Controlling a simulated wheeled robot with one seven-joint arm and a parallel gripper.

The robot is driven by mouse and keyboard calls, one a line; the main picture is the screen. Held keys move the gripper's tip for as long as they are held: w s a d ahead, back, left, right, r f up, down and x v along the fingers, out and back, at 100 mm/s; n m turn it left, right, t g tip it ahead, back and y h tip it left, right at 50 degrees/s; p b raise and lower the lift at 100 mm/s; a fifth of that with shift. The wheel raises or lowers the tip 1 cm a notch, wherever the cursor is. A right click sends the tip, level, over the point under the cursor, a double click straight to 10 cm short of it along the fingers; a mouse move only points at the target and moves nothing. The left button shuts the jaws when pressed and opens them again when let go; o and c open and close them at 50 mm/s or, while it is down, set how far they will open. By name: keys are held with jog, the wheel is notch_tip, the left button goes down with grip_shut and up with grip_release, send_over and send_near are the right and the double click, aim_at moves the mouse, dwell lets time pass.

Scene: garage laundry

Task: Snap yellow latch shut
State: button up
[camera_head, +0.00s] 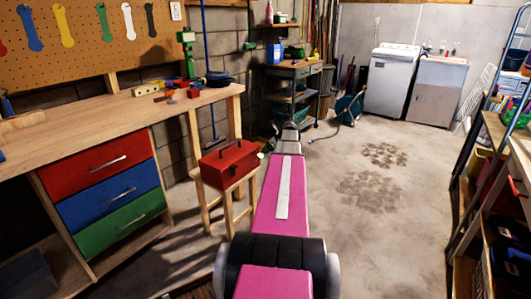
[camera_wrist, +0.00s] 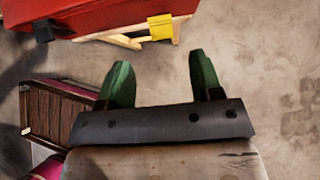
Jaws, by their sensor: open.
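The red toolbox (camera_head: 230,163) sits on a small wooden stool in the head view, left of my arm. Its red side fills the top left of the wrist view (camera_wrist: 100,18). The yellow latch (camera_wrist: 160,27) sticks out past the toolbox's lower edge in the wrist view. I cannot make the latch out clearly in the head view. My gripper (camera_wrist: 159,57) has its two green fingers spread wide with nothing between them. The latch lies just beyond the fingertips, roughly centred between them, and looks apart from them.
The wooden stool (camera_head: 207,212) holds the toolbox beside a workbench (camera_head: 100,120) with red, blue and green drawers. A shelf cart (camera_head: 293,72) stands behind. Concrete floor (camera_head: 385,225) is open to the right of my arm, up to racks at the right edge.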

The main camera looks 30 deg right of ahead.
jog(key=shift+s+d+r, duration=0.15)
jog(key=shift+s+r, duration=0.05)
jog(key=shift+r, duration=0.1)
jog(key=t+y, duration=0.4)
jog(key=t, duration=0.5)
send_near(261, 156)
jog(key=x, duration=1)
jog(key=shift+f, duration=0.1)
jog(key=c, duration=0.9)
